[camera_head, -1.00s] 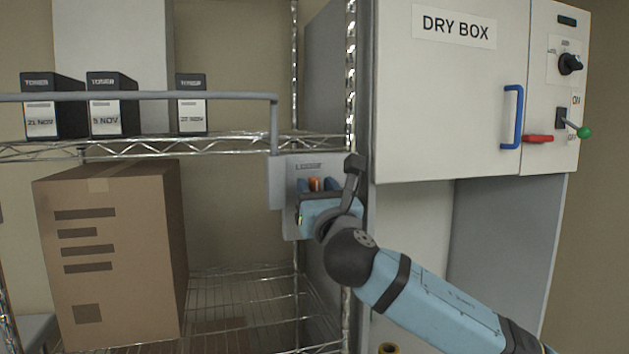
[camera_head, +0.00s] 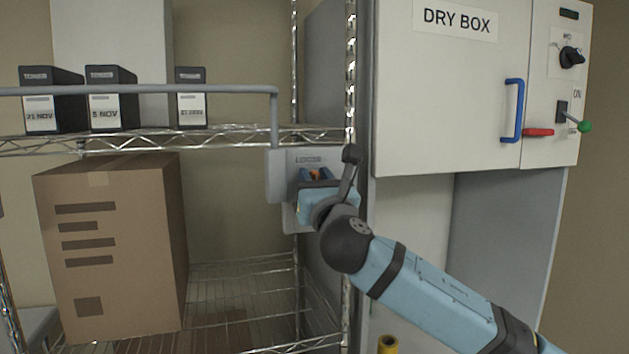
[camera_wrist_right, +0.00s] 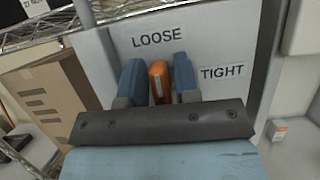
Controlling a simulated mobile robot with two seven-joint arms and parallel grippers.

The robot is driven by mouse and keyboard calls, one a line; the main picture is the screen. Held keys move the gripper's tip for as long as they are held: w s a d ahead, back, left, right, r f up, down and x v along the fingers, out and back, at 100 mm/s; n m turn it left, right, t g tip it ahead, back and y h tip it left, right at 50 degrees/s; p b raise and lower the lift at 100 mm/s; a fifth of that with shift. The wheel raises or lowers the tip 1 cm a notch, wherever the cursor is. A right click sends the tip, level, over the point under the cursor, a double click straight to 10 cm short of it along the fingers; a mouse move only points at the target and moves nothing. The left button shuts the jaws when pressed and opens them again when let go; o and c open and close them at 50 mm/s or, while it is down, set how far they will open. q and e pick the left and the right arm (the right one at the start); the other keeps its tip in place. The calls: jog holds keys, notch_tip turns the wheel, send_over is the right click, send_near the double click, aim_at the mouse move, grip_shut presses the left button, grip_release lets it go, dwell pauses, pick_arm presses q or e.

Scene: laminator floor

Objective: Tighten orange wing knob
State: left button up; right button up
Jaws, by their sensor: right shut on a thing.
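The orange wing knob (camera_wrist_right: 160,82) sits on a grey plate (camera_wrist_right: 215,48) marked LOOSE above it and TIGHT to its right. In the right wrist view the knob stands nearly upright, pointing toward LOOSE. My right gripper (camera_wrist_right: 160,84) has its two blue fingers on either side of the knob, shut on it. In the head view the right gripper (camera_head: 315,176) covers most of the plate, and only a small orange part of the knob (camera_head: 315,174) shows. My left gripper is not in view.
A grey rail (camera_head: 140,91) runs in front of the wire shelf with toner boxes (camera_head: 110,100). A cardboard box (camera_head: 110,250) stands below, left of the plate. The dry box (camera_head: 450,110), with a blue handle (camera_head: 513,110), is to the right.

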jog(key=shift+f, duration=0.1)
jog(key=m+h, duration=0.1)
jog(key=m, duration=0.1)
jog(key=m+h, duration=0.1)
jog(key=m, duration=0.1)
jog(key=m+h, duration=0.1)
jog(key=m, duration=0.2)
jog(key=shift+w+d+f+h+b, duration=0.1)
jog(key=shift+d+h+b, duration=0.2)
jog(key=shift+b, duration=0.1)
jog(key=shift+w+d+f+m+g+h+p, duration=0.15)
jog(key=shift+m+g+h+p, duration=0.45)
jog(key=shift+m, duration=1.9)
jog(key=shift+s+d+f+m+g+h+p, duration=0.25)
jog(key=shift+m+g+h+p, duration=0.45)
jog(key=shift+m, duration=1.8)
jog(key=shift+w+d+f+m+g+h+p, duration=0.2)
jog(key=shift+m+g+h, duration=0.45)
jog(key=shift+m, duration=1.85)
jog(key=shift+a+f, duration=0.1)
jog(key=o, duration=0.7)
jog(key=shift+w+a, duration=0.1)
jog(key=shift+a, duration=0.05)
